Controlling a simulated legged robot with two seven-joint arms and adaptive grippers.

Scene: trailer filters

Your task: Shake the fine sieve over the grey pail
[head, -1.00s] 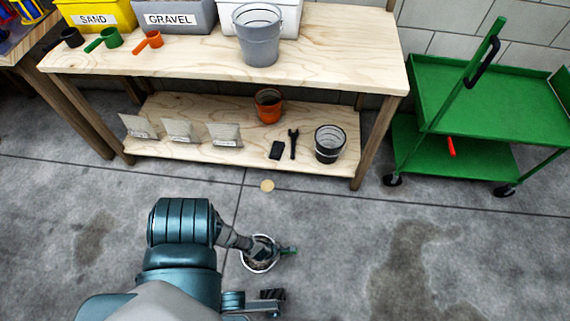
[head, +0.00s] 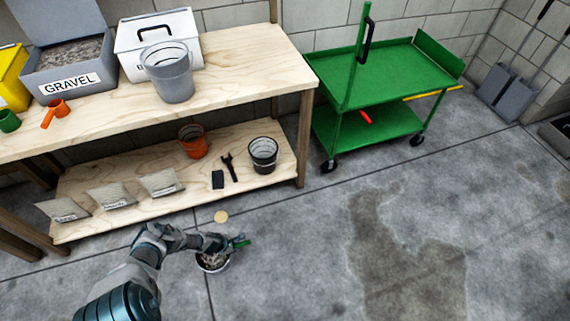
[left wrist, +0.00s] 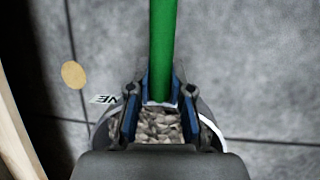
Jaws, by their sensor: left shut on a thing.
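The grey pail (head: 170,82) stands upright on the wooden bench top, in front of a white box. My left gripper (head: 234,243) is low over the floor in front of the bench, far from the pail. It is shut on a green handle (head: 242,240), which also runs up between the fingers (left wrist: 160,95) in the left wrist view (left wrist: 163,45). A round white-rimmed vessel (head: 213,268) holding grey gravel is just below the gripper. A partly hidden label (left wrist: 104,99) shows beside it; I cannot tell whether handle and vessel are joined. My right gripper is out of view.
The bench (head: 235,50) carries a gravel bin (head: 75,72) and orange scoop (head: 55,110). Its lower shelf (head: 280,175) holds bags, an orange pot (head: 193,141) and a dark bucket (head: 263,154). A green cart (head: 375,75) stands right. A tan disc (head: 221,216) lies on open floor.

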